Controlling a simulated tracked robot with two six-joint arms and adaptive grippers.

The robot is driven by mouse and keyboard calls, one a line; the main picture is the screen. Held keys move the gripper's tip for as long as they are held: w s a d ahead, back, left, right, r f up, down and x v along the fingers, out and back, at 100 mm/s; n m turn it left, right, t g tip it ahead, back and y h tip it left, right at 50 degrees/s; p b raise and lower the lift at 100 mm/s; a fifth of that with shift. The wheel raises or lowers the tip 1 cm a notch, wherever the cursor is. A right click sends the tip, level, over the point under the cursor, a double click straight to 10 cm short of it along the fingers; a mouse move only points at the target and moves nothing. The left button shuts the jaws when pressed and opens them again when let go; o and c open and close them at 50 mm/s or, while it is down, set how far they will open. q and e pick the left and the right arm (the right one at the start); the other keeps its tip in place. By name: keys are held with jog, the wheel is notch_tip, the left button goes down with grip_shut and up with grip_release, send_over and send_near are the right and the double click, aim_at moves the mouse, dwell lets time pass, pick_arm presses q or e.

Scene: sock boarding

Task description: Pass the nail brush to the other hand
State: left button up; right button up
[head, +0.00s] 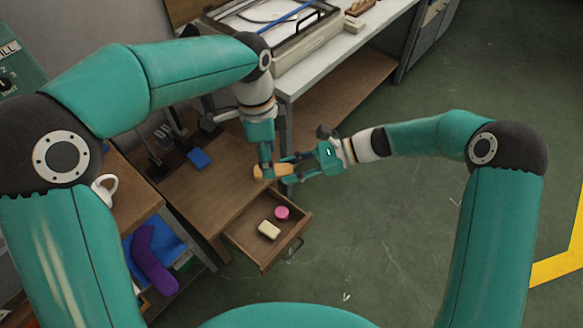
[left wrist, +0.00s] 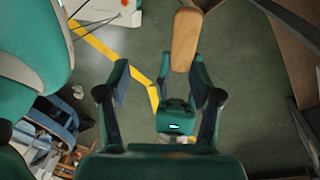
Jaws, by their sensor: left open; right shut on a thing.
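The nail brush (head: 270,171), a tan wooden block, is held above the desk beside its right edge. My right gripper (head: 288,166) reaches in from the right and is shut on it. My left gripper (head: 266,164) hangs down close over the brush with its jaws open. In the left wrist view the brush (left wrist: 186,40) shows near the tip of the right-hand finger of my open left gripper (left wrist: 160,66). The body of my right gripper (left wrist: 175,118) shows between those fingers. I cannot tell whether the left fingers touch the brush.
An open drawer (head: 238,239) below holds a cream block (head: 269,230) and a pink round thing (head: 282,213). A blue object (head: 199,158) lies on the desk (head: 190,200). A white mug (head: 105,188) and purple sock-like form (head: 152,262) are at left. A white bench (head: 345,45) stands behind.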

pick_arm(q)
jog(key=s+a+f+n+h, duration=0.1)
jog(key=s+f+n, duration=0.4)
jog(key=f, duration=0.5)
jog(key=s+a+f+n+t+h, duration=0.1)
jog(key=s+a+f+n, duration=0.2)
jog(key=s+f+n, duration=0.3)
jog(key=s+a+f+n+h, duration=0.1)
jog(key=s+f+n, duration=0.4)
jog(key=f, duration=0.9)
jog(key=shift+s+a+f+n+t, duration=0.25)
jog(key=shift+a+n+t, duration=0.15)
jog(key=shift+n, duration=1.1)
